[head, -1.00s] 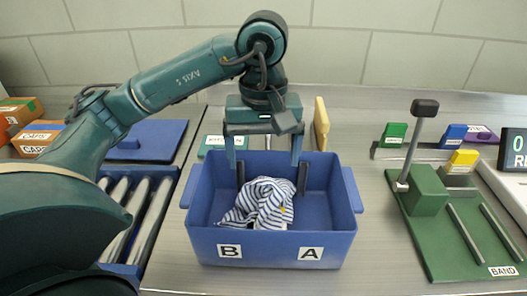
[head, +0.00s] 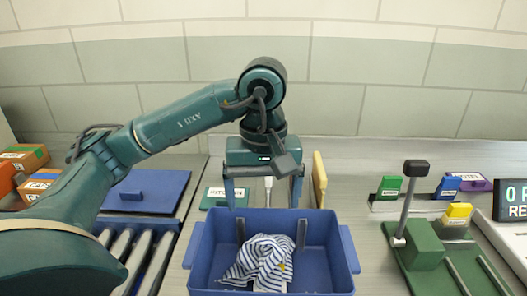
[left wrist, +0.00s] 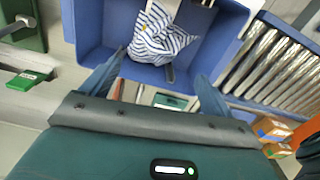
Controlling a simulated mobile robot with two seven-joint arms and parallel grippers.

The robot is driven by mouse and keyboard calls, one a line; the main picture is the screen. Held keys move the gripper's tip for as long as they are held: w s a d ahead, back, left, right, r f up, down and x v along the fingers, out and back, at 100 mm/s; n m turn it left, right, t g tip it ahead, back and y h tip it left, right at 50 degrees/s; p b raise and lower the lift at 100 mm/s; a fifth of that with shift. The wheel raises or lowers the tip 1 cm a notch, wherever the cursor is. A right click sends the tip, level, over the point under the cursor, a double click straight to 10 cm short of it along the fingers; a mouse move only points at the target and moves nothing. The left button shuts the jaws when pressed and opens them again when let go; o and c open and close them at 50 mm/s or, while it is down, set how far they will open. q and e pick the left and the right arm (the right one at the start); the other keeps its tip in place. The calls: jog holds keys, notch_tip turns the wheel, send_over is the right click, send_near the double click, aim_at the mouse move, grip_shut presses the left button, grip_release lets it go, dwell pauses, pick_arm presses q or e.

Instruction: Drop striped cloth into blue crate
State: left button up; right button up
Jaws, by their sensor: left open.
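The white cloth with dark blue stripes (head: 258,262) lies crumpled on the floor of the blue crate (head: 203,265), near its middle. The cloth also shows in the left wrist view (left wrist: 160,42), inside the crate. My left gripper (head: 270,228) is open, its fingers spread wide over the back part of the crate. Nothing is held between the fingers, and the cloth lies apart, below and in front of them. My right gripper is not in view.
A roller conveyor (head: 140,252) and a flat blue lid (head: 148,190) lie left of the crate. Orange boxes (head: 38,185) stand at far left. A green stand with a lever (head: 425,245) is at right. A tan board (head: 319,180) stands upright behind the crate.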

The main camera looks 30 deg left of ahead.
pick_arm(q)
notch_tip(320, 180, up, 13)
jog(key=p, duration=0.3)
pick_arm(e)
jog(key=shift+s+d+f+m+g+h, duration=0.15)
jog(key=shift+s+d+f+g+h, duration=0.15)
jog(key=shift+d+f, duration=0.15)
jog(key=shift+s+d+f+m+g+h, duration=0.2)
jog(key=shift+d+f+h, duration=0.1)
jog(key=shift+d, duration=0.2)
